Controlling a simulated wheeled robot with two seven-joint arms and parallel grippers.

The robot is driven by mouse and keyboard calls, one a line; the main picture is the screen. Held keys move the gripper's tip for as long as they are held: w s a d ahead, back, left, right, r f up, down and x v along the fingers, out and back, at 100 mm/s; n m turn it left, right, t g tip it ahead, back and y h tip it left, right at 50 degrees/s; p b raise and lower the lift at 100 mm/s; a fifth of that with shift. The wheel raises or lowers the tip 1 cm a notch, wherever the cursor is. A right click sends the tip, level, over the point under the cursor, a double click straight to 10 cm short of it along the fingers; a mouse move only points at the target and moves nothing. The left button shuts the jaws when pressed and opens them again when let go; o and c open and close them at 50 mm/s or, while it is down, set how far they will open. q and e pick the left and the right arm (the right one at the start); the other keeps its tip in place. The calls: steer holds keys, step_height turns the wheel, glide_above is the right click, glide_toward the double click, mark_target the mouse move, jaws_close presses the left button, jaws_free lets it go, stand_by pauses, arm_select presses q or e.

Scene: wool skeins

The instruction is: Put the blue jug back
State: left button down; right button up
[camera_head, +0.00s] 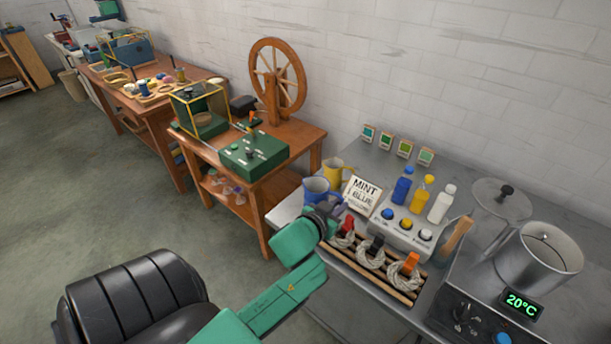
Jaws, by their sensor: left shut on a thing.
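The blue jug (316,187) is at the left end of the grey metal table, close to its edge. My left gripper (329,209) reaches in from the lower left and is shut on the blue jug; the fingers and the hold itself are mostly hidden by the wrist. The jug looks about upright; I cannot tell whether its base touches the table. A yellow jug (337,168) stands just behind it. My right gripper is out of view.
A sign (361,196) reading mint, blue, yellow stands right of the jugs. A rack of wool skeins (371,257) lies in front, near my arm. Dye bottles (421,194), a button box (403,231) and a steel pot (538,262) stand further right.

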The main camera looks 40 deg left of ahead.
arm_select(q)
steer(key=w+a+r+n+y, duration=0.2)
steer(key=w+a+r, duration=0.5)
steer(key=a+r, duration=0.2)
steer(key=f, duration=0.9)
steer(key=f+b, duration=0.1)
steer(key=f, duration=0.9)
steer(key=shift+s+d+f, duration=0.1)
steer(key=shift+s+f, duration=0.1)
steer(key=shift+f, duration=0.15)
steer(key=c, duration=0.9)
jaws_free()
